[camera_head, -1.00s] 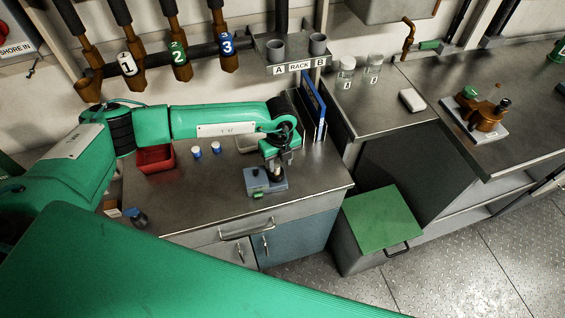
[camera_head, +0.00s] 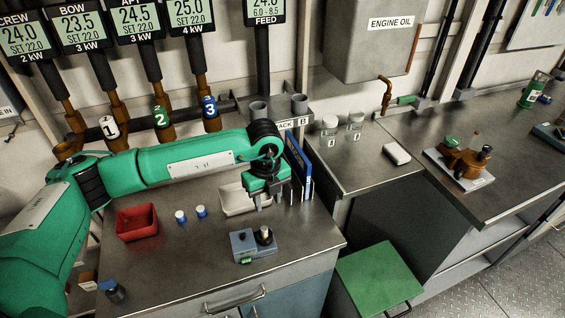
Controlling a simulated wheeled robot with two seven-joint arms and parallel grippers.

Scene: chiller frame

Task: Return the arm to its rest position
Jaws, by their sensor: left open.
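My left arm (camera_head: 180,160) comes in from the left and reaches across the steel cabinet top. My left gripper (camera_head: 267,203) points down, open and empty, in front of the white tray (camera_head: 232,199) and left of the blue binder. It is above and behind the blue-grey device (camera_head: 247,246), apart from it. The device has a dark knob with a light top (camera_head: 265,235) on its right side and a green mark on its front. My right gripper is not in view.
A blue binder (camera_head: 299,165) stands upright close to the gripper's right. Two jars (camera_head: 342,127) stand on the right counter. The cabinet top's front middle is clear.

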